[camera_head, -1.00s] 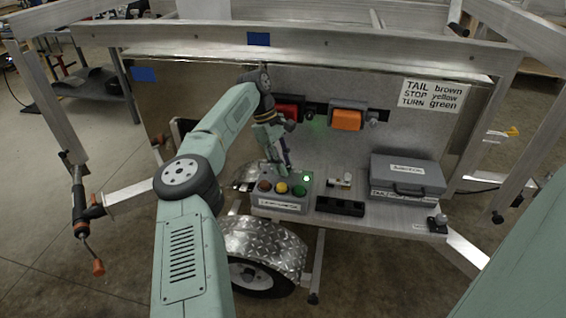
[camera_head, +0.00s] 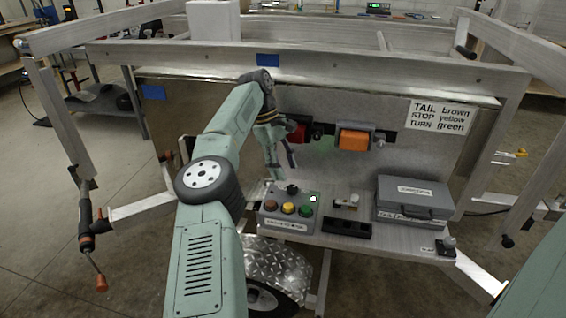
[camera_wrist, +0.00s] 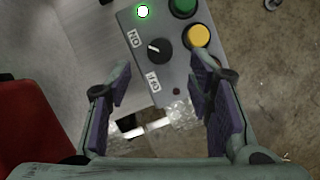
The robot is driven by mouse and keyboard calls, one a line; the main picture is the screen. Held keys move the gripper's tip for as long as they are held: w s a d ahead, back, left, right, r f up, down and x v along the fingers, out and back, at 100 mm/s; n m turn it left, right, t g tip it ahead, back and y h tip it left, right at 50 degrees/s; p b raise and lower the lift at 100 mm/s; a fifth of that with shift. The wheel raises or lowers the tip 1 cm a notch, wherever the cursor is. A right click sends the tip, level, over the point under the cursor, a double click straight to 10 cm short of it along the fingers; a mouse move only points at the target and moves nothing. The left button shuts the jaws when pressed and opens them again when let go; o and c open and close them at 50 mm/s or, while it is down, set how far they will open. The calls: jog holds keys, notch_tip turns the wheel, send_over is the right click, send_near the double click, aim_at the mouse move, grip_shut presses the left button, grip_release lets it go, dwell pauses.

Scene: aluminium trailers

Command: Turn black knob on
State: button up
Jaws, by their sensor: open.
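The black knob (camera_wrist: 159,48) is a round dial with a white mark on the grey control box (camera_wrist: 171,70). In the wrist view its white mark points left, with the ON label (camera_wrist: 133,38) at upper left and the OFF label (camera_wrist: 153,83) below. In the head view the knob (camera_head: 292,189) sits at the back of the box (camera_head: 269,222), near the lit green lamp (camera_head: 313,198). My gripper (camera_wrist: 160,72) is open and empty above the box. Its fingers appear on either side of the knob in the wrist view, not touching it.
Yellow (camera_wrist: 199,36) and green (camera_wrist: 184,6) buttons are close to the knob. A brown button (camera_head: 270,205) is on the same box. A black tray (camera_head: 347,228) and grey case (camera_head: 413,200) stand right. Red (camera_head: 297,131) and orange (camera_head: 354,139) lights are on the panel behind.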

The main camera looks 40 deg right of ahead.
jog(key=shift+v, duration=1)
